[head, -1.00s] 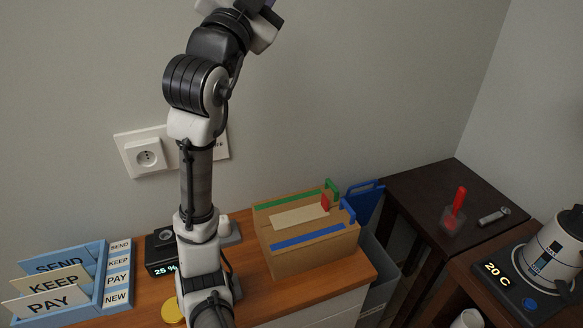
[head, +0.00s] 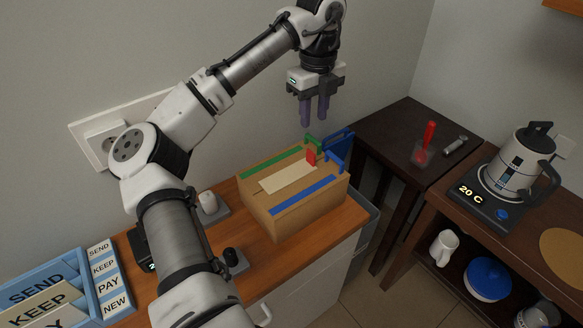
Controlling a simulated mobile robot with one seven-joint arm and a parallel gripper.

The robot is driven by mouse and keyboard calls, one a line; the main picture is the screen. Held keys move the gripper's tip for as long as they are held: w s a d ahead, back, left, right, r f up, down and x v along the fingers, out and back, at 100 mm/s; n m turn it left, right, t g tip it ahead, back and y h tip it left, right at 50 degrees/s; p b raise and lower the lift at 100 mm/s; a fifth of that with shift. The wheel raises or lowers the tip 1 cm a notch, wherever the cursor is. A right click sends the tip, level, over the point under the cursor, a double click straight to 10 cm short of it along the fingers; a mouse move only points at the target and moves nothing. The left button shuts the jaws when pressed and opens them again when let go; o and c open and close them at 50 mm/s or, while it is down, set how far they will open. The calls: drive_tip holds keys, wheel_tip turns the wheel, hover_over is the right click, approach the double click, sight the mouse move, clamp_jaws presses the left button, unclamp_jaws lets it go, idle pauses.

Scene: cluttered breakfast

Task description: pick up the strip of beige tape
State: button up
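The strip of beige tape (head: 286,179) lies along the middle of the top of a brown box (head: 306,211), between a green strip (head: 272,163) and a blue strip (head: 304,195). A small red tab (head: 311,157) stands at its far right end. My gripper (head: 314,117) points down in the air, above the far right end of the box and apart from it. Its two purple-grey fingers have a narrow gap between them, with nothing seen in it.
Green (head: 313,142) and blue (head: 335,160) upright pieces rise at the box's right end. A dark side table (head: 400,135) holds a red-handled item (head: 427,142). A kettle (head: 519,163) stands further right. Letter holders (head: 100,265) are at lower left.

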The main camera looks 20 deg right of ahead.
sight(310, 150)
wheel_tip(310, 150, down, 6)
drive_tip(key=shift+f+p, duration=0.2)
drive_tip(key=shift+p, duration=0.15)
drive_tip(key=shift+w+a+f+p, duration=0.15)
drive_tip(key=shift+f+p, duration=0.6)
drive_tip(key=shift+f, duration=1.95)
clamp_jaws()
